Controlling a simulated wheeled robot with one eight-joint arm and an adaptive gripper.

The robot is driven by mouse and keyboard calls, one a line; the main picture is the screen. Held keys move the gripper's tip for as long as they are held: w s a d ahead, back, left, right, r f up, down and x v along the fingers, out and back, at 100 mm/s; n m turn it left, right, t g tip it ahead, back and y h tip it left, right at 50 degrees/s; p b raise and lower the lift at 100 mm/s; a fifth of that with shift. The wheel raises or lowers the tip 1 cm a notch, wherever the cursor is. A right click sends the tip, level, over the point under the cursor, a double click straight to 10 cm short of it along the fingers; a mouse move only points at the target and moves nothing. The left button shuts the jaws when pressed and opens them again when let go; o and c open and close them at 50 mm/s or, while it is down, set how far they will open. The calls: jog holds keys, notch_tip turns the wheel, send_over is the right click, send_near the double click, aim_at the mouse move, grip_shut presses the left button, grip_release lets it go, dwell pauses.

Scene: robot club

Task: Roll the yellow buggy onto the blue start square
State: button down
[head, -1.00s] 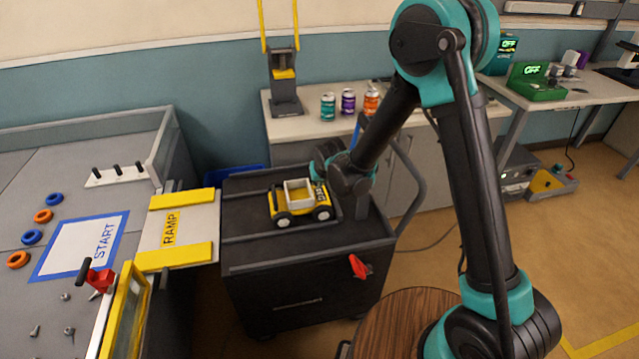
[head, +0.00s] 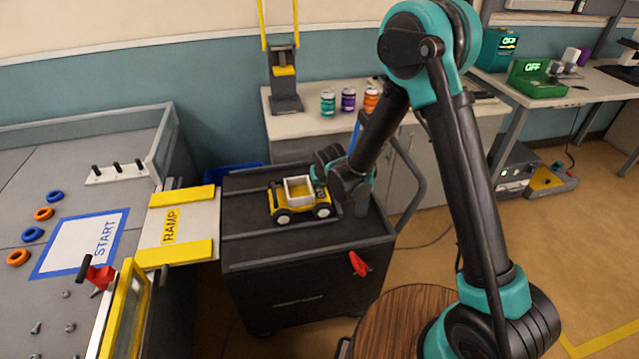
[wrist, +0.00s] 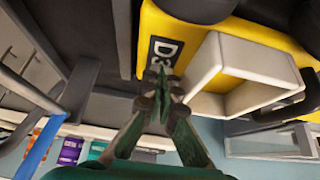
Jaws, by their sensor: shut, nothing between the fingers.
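The yellow buggy (head: 301,212) stands on top of the black cart, with a white open box on it and dark wheels with pale hubs. In the wrist view its yellow body (wrist: 270,40) and a dark label fill the upper right. My gripper (head: 320,176) is at the buggy's right end; in the wrist view my gripper (wrist: 160,78) shows its fingertips together beside the label, empty. I cannot tell whether they touch the buggy.
A ramp (head: 180,228) with yellow side rails links the cart (head: 262,240) to the grey table. Blue and orange rings (head: 31,235) lie left of the start square. A red clamp (head: 97,274) stands at its near edge. Cans (head: 348,100) stand on the bench behind.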

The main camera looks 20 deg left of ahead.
aim_at(270, 198)
jog(key=shift+f, duration=0.3)
jog(key=shift+s, duration=0.1)
jog(key=shift+s+a, duration=0.6)
jog(key=shift+a, duration=0.3)
jog(key=shift+s+a+f, duration=0.1)
jog(key=shift+s+a, duration=1.2)
jog(key=shift+a, duration=0.8)
jog(key=shift+s+a+r, duration=0.1)
jog(key=shift+s+a, duration=1.25)
jog(key=shift+a, duration=0.8)
jog(key=shift+s+a+f, duration=0.1)
jog(key=shift+s+a, duration=1.2)
jog(key=shift+a, duration=0.8)
jog(key=shift+s+a, duration=1.5)
jog(key=shift+a, duration=0.95)
jog(key=shift+s+a, duration=1.5)
jog(key=shift+a, duration=0.9)
jog(key=shift+s+a, duration=1.5)
jog(key=shift+a, duration=0.95)
